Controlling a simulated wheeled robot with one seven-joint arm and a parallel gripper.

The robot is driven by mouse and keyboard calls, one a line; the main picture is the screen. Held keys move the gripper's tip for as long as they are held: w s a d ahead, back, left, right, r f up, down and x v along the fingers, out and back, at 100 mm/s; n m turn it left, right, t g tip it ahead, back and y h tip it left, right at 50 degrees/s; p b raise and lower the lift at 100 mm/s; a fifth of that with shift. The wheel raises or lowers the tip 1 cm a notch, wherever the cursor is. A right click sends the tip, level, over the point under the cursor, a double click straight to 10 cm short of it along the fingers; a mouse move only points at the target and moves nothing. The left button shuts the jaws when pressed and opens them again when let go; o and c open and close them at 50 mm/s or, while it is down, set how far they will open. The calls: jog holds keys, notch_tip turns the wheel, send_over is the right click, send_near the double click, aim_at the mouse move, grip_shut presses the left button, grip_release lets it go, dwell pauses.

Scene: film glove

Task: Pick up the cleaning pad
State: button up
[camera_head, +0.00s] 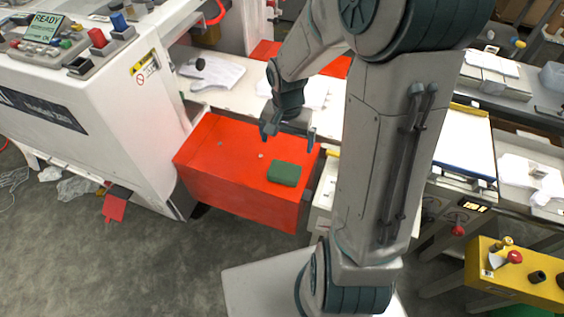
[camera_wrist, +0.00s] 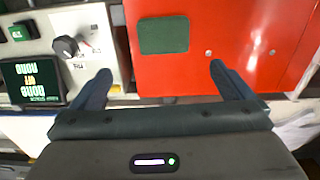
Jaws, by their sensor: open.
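The cleaning pad (camera_head: 284,173) is a dark green block lying on top of a red box (camera_head: 215,160), near its right front edge. It also shows in the wrist view (camera_wrist: 164,35), beyond my fingertips near the top, between the two fingers but nearer the left one. My gripper (camera_head: 288,137) is open and empty, fingers pointing down, at the back edge of the red box. It is apart from the pad, behind it in the head view. In the wrist view my gripper (camera_wrist: 164,82) shows both fingers spread wide. Nothing hides the pad.
A white machine (camera_head: 85,110) with a READY display stands on the left. White gloves (camera_head: 212,72) lie on the pale surface behind the red box. A control panel with a black knob (camera_wrist: 65,47) is beside the box. A yellow button box (camera_head: 518,275) is at right.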

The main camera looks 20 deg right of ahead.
send_over(284, 172)
jog(key=f, duration=0.8)
jog(key=shift+w+d+f, duration=0.1)
jog(key=shift+d+f, duration=0.15)
jog(key=shift+f, duration=0.1)
jog(key=f, duration=0.4)
jog(key=shift+a+f, duration=0.15)
jog(key=shift+a, duration=0.15)
jog(key=shift+f, duration=0.5)
jog(key=c, duration=0.8)
